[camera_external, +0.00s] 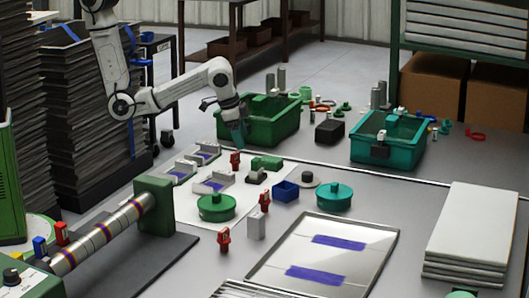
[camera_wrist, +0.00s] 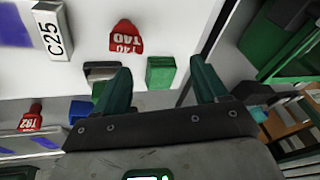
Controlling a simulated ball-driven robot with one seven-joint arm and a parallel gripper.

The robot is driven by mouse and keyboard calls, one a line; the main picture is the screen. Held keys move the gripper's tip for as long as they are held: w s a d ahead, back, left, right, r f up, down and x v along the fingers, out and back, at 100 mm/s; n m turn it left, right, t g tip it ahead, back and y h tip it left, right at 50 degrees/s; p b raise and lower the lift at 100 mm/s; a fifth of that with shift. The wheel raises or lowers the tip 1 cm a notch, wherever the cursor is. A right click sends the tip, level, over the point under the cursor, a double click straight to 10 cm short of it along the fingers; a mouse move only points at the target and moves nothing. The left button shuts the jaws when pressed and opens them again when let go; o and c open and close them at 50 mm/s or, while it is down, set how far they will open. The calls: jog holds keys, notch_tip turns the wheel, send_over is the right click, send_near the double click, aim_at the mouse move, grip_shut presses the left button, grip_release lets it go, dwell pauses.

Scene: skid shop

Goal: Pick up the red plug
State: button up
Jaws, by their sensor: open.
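Several red plugs show. In the external view one stands at the back (camera_external: 235,163), one in the middle (camera_external: 265,200) and one at the front (camera_external: 224,240). The wrist view shows a red plug marked T40 (camera_wrist: 126,38) beyond my fingertips and another marked T92 (camera_wrist: 31,117) at the left. I cannot tell which one the task means. My gripper (camera_external: 239,137) is open and empty, above the table near the back red plug and in front of the green bin. In the wrist view its two teal fingers (camera_wrist: 160,78) are spread apart, with a green block (camera_wrist: 160,72) visible between them.
A green bin (camera_external: 230,130) and a teal bin (camera_external: 370,154) stand behind. Green round lidded pots (camera_external: 216,208), a blue box (camera_external: 286,191) and a grey block (camera_external: 256,226) crowd the table. A metal tray (camera_external: 383,255) lies at the front. A block marked C25 (camera_wrist: 51,30) shows.

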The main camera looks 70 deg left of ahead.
jog(key=w+d+r, duration=0.1)
jog(key=d, duration=0.5)
jog(key=m+g+h+b, duration=0.1)
jog(key=m+h+b, duration=0.2)
jog(key=m+b, duration=0.15)
send_near(266, 200)
jog(key=shift+n, duration=0.25)
jog(key=b+x, duration=0.1)
jog(key=x, duration=0.9)
jog(key=shift+a+f, duration=0.1)
jog(key=shift+a, duration=0.05)
jog(key=shift+w, duration=0.1)
jog(key=shift+c, duration=0.2)
jog(key=c, duration=1)
